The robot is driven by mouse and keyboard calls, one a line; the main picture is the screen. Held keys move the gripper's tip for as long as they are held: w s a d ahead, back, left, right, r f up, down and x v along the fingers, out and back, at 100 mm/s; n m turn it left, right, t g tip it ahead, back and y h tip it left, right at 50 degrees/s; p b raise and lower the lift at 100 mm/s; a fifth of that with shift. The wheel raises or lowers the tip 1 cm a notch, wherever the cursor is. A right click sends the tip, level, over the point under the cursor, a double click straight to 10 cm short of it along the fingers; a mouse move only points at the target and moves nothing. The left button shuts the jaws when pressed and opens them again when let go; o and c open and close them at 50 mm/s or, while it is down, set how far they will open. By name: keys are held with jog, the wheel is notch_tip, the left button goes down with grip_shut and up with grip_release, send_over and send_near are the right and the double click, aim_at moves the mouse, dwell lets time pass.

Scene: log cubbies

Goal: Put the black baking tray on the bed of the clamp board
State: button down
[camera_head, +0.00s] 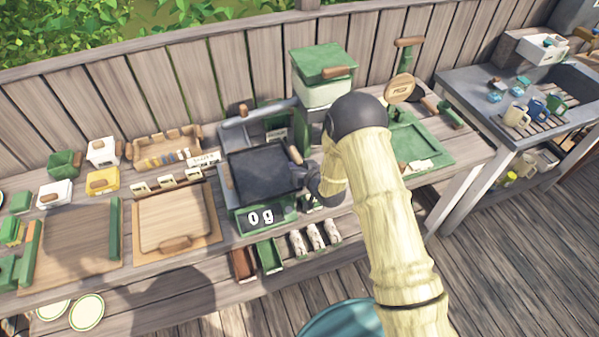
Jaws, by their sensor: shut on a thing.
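The black baking tray (262,172) is a dark, flat square in the middle of the bench, over the green scale that reads 0 g. My gripper (303,172) is at its right edge and shut on it; my wrist and arm partly hide the fingers. I cannot tell how far the tray is above the scale. The board with green bars along its sides at the left, which looks like the clamp board (75,240), has a bare wooden bed. It lies well to the left of the tray.
A wooden board with a handle (174,215) lies between the clamp board and the green scale (262,217). A green lidded box (322,75) stands behind. Small boxes (103,181) line the back left. A green board (418,145) lies right of my arm.

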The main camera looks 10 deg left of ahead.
jog(key=shift+f+p, duration=0.5)
jog(key=shift+f, duration=1.1)
jog(key=c, duration=1.2)
grip_release()
jog(key=shift+f, duration=0.1)
jog(key=shift+o, duration=0.2)
jog(key=shift+s+d, duration=0.1)
jog(key=shift+d, duration=0.05)
jog(key=b+v, duration=0.5)
jog(key=v, duration=0.7)
